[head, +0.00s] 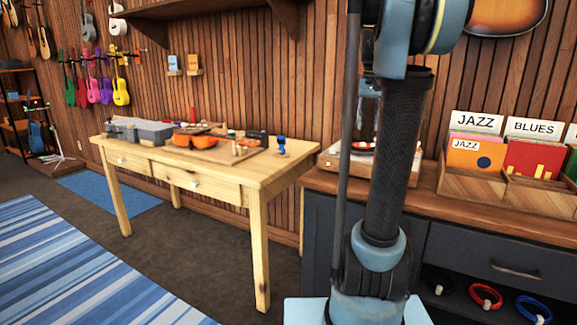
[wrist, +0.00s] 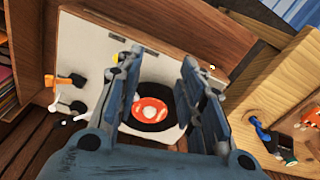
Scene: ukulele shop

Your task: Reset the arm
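My gripper (wrist: 160,65) shows in the wrist view with its two fingers spread apart and nothing between them. Beyond and between the fingers is a turntable (wrist: 88,45) with a pale top, carrying a black record with a red label (wrist: 150,108). The gripper appears to be above the turntable, apart from it. The turntable (head: 338,162) stands on the counter there, partly hidden behind my arm.
A wooden workbench (head: 235,182) with tools and an orange instrument body stands at the left. Record crates (head: 470,187) stand on the dark counter (head: 465,245) at the right. A blue striped rug (head: 75,275) lies on the open floor. Ukuleles hang on the wall.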

